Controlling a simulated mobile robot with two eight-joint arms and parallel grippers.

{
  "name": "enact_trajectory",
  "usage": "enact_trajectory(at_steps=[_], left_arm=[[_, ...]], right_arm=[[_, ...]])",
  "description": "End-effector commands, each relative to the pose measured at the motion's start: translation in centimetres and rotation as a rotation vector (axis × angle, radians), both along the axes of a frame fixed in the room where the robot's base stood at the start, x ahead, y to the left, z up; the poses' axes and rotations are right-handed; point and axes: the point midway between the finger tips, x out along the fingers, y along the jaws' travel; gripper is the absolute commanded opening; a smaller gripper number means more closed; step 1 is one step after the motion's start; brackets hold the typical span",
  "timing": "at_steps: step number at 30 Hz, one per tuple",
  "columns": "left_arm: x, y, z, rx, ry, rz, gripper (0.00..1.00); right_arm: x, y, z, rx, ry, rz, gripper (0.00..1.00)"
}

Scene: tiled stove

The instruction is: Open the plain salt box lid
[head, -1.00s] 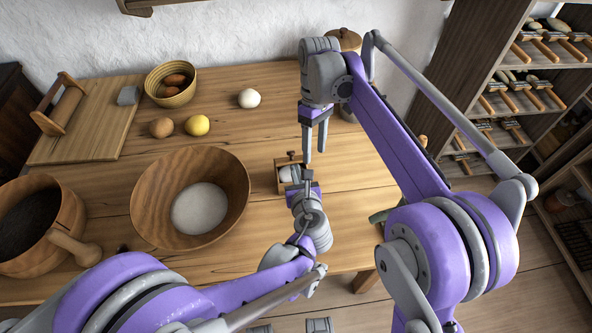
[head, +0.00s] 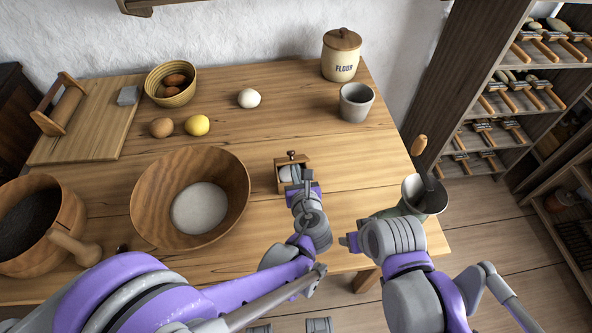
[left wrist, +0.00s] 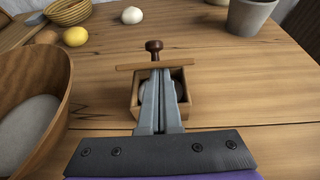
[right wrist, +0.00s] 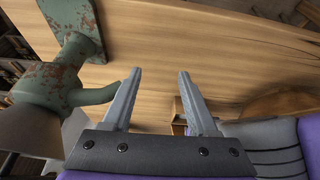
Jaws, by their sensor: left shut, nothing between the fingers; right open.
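The small wooden salt box (head: 281,183) sits on the table right of the large bowl. Its lid (left wrist: 157,66) is raised at the back, seen nearly edge-on in the left wrist view, with a dark knob (left wrist: 153,47) beyond it. Pale contents show inside the box. My left gripper (head: 303,178) is shut and empty, reaching over the box; its fingertips are close to the lid's underside, and contact cannot be told. My right gripper (right wrist: 157,82) is open and empty, near the table's front right edge, apart from the box.
A wooden bowl (head: 160,190) of white powder stands left of the box. A greenish, rusty mill (right wrist: 75,88) with a metal hopper (head: 428,205) is at the right table edge, close to my right gripper. A grey cup (head: 355,103) and flour jar (head: 341,62) stand behind.

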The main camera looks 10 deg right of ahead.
Motion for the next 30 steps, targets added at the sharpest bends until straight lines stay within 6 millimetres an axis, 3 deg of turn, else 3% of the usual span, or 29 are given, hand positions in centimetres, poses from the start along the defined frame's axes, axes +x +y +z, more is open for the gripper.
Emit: enact_trajectory(at_steps=[8,17,30], left_arm=[[0.1,0.0,0.1,0.000,0.009,0.000,0.00],[0.9,0.1,1.5,-0.007,0.127,0.002,0.00],[4.0,0.3,3.8,-0.025,0.510,0.003,0.00]], right_arm=[[-1.6,-0.3,-1.5,0.011,-0.054,-0.044,0.59],[-1.3,-0.3,0.1,0.011,-0.060,-0.043,0.59],[-0.7,-0.3,2.6,0.011,-0.070,-0.042,0.59]])
